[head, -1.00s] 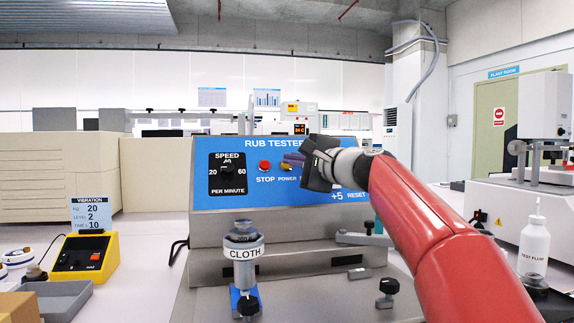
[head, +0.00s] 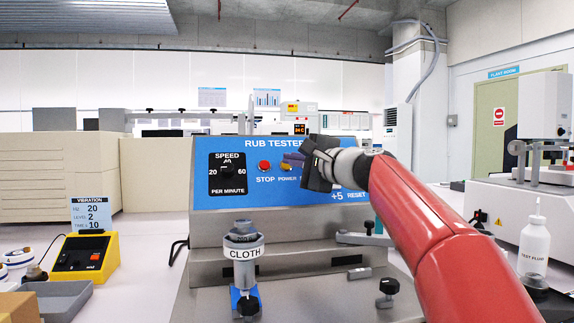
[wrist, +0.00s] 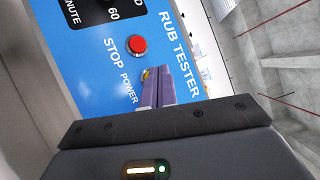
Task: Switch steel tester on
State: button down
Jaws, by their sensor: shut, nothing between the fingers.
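The rub tester has a blue panel (head: 228,199) on a steel-grey body (head: 215,232). The panel carries a black speed dial (head: 227,172), a red stop button (head: 264,165) and a yellow control (head: 285,166) above the word POWER. My gripper (head: 289,158) is shut and empty, with its fingertips at the panel by the yellow control. In the wrist view the purple fingers (wrist: 157,88) point at the panel beside the POWER label, and a sliver of yellow (wrist: 145,74) shows at their tips. Whether they touch it I cannot tell. My gripper hides the panel's right part.
A cloth-labelled post (head: 243,252) and a black knob (head: 388,287) stand on the tester's front. A yellow vibration unit (head: 85,257) is at left. A test fluid bottle (head: 534,245) and another machine (head: 508,205) are at right.

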jog(key=shift+w, duration=0.1)
dwell(0.3)
jog(key=shift+w+a+f, duration=0.1)
jog(key=shift+w+f, duration=0.15)
jog(key=shift+w, duration=0.05)
jog(key=shift+s, duration=0.1)
jog(key=shift+s+r, duration=0.25)
jog(key=shift+s, duration=0.05)
dwell(0.3)
jog(key=s+d+r, duration=0.1)
jog(key=s+r, duration=0.2)
jog(key=s, duration=0.1)
jog(key=shift+s+d+r, duration=0.2)
jog(key=shift+s+d, duration=0.1)
jog(key=shift+s, duration=0.05)
dwell(0.3)
